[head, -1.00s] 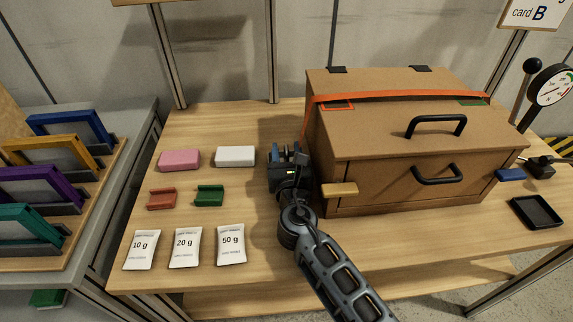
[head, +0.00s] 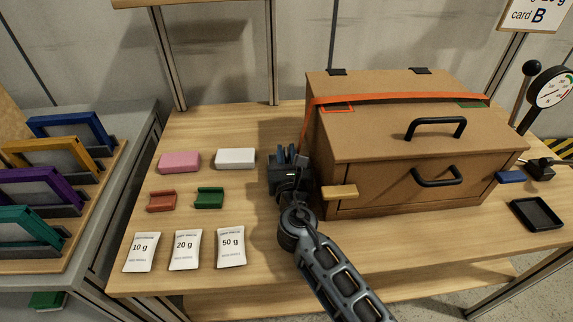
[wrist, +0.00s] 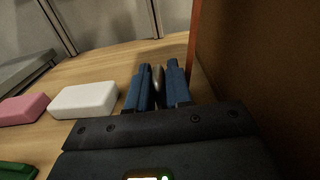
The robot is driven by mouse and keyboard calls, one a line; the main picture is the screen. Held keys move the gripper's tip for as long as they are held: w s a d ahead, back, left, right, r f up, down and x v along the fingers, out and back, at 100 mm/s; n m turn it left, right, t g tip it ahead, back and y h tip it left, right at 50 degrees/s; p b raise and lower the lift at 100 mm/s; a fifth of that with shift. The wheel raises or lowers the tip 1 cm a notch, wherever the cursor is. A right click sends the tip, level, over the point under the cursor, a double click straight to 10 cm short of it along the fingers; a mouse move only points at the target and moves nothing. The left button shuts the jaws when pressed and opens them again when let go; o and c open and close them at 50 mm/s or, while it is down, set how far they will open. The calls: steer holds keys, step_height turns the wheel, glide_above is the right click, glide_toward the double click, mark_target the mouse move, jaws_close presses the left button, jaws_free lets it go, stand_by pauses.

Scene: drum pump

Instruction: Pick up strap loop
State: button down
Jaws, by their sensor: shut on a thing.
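An orange strap (head: 400,97) runs across the lid of the brown box and hangs down its left side. In the wrist view the hanging part of the strap (wrist: 194,35) shows as a thin band just right of my fingers. My gripper (head: 289,153) is low beside the left side of the box. In the wrist view its two blue fingers (wrist: 157,88) are closed on a narrow grey piece, which I take to be the strap loop (wrist: 157,78). Most of that piece is hidden between the fingers.
The brown box (head: 400,185) stands close to the right of my gripper, with a wooden tab (head: 339,190) jutting out nearby. A white block (head: 236,157), a pink block (head: 179,160) and a green piece (head: 209,198) lie to the left. Paper packets (head: 185,250) lie in front.

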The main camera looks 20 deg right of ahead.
mark_target(286, 150)
steer(key=shift+r, duration=0.15)
step_height(286, 150, up, 18)
steer(key=p, duration=0.7)
steer(key=shift+p, duration=0.35)
